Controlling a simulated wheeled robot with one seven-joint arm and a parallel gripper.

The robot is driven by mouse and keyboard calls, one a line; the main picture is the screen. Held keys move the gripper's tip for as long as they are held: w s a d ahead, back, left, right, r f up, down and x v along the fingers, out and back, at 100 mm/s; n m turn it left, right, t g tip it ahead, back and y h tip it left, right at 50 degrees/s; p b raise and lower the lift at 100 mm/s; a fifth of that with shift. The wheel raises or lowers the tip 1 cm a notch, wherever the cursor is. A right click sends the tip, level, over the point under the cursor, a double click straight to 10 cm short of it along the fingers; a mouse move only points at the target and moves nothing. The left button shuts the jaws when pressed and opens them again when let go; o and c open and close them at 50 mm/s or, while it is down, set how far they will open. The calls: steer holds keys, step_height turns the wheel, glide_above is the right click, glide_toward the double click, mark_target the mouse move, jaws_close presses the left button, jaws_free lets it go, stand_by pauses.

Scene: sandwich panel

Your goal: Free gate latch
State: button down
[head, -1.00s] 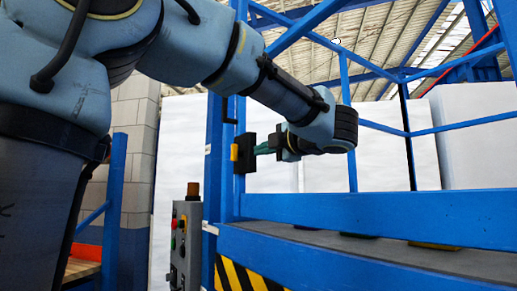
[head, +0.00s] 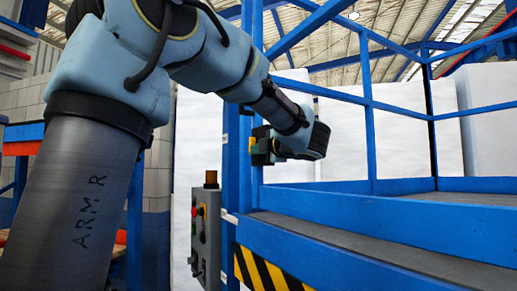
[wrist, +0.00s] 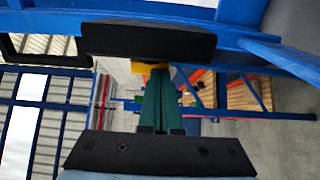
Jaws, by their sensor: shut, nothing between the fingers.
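The gate latch shows in the wrist view as a black block (wrist: 148,40) with a small yellow part (wrist: 150,66) at its lower edge. In the head view the yellow part (head: 252,145) sits by the blue gate post. My gripper (wrist: 158,72) has green fingers, pressed together with nothing between them. Their tips reach the yellow part at the black block's lower edge; I cannot tell whether they touch it. In the head view my gripper (head: 258,150) is close against the latch, and its wrist hides most of the fingers.
Blue rails (head: 400,190) frame a raised grey platform (head: 340,232) to the right. A grey control box (head: 206,225) with coloured buttons stands left of the gate post. A black-and-yellow striped plate (head: 262,270) is below. A black handle frame (wrist: 45,60) shows at the wrist view's left.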

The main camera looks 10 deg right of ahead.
steer(key=shift+f+b, duration=0.1)
steer(key=shift+b, duration=0.25)
steer(key=shift+f+b, duration=0.1)
steer(key=shift+b, duration=0.55)
steer(key=shift+f+t+b, duration=0.15)
steer(key=shift+t+b, duration=0.45)
steer(key=shift+b, duration=0.85)
steer(key=t+b, duration=0.1)
steer(key=b, duration=0.2)
steer(key=f+b, duration=0.1)
steer(key=b, duration=0.3)
steer(key=shift+w+a+f+t+y, duration=0.1)
steer(key=shift+w+f+t+y, duration=0.05)
steer(key=shift+w+t+y, duration=0.25)
steer(key=shift+w+a+f+b, duration=0.25)
steer(key=shift+w+b, duration=0.5)
steer(key=shift+b, duration=0.7)
steer(key=shift+w+a+f+b, duration=0.1)
steer(key=shift+w+a+b, duration=0.1)
steer(key=shift+w+b, duration=0.9)
